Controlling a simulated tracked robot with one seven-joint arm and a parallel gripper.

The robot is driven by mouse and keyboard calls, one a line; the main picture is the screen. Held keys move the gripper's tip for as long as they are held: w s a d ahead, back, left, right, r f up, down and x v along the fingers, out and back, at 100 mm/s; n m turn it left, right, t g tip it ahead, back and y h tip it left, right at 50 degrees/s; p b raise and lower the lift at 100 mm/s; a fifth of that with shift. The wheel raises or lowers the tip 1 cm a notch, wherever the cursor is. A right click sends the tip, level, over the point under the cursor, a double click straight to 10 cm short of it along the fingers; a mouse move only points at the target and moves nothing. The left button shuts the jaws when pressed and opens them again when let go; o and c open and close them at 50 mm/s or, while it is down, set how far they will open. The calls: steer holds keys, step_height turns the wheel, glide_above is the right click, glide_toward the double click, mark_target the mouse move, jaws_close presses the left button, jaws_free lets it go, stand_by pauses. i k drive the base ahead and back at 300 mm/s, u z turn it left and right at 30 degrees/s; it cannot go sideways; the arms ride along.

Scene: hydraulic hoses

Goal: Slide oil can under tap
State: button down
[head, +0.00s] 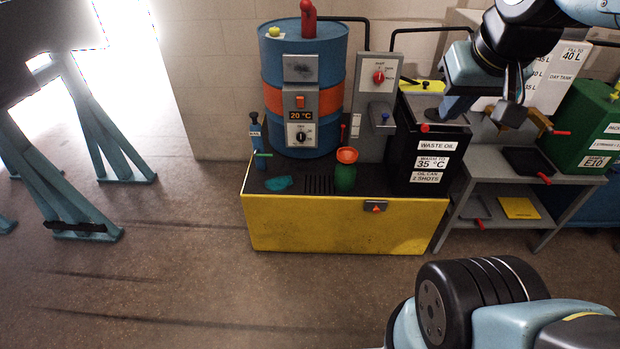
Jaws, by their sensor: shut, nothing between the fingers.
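A green can with an orange funnel-shaped top (345,178), which looks like the oil can, stands upright on the dark top of the yellow-fronted bench (310,226). A grey dispenser box with a blue knob (382,117) is on the panel behind it, to the right; I cannot tell whether this is the tap. The can stands in front and to the left of that box. My gripper (484,107) hangs at the upper right, in front of the grey stand, well right of the can and apart from it. It is shut and empty.
A blue drum with an orange band (303,98) stands behind the can. A slotted grate (319,184) and a teal cloth (279,183) lie to its left. A black waste oil bin (433,146) stands right. Grey shelving (500,180) is farther right.

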mark_target(345, 176)
steer(key=z, duration=0.2)
steer(key=i, duration=0.9)
steer(key=u, duration=0.2)
steer(key=k, duration=0.9)
steer(key=z, duration=0.15)
steer(key=i, duration=0.9)
steer(key=u, duration=0.05)
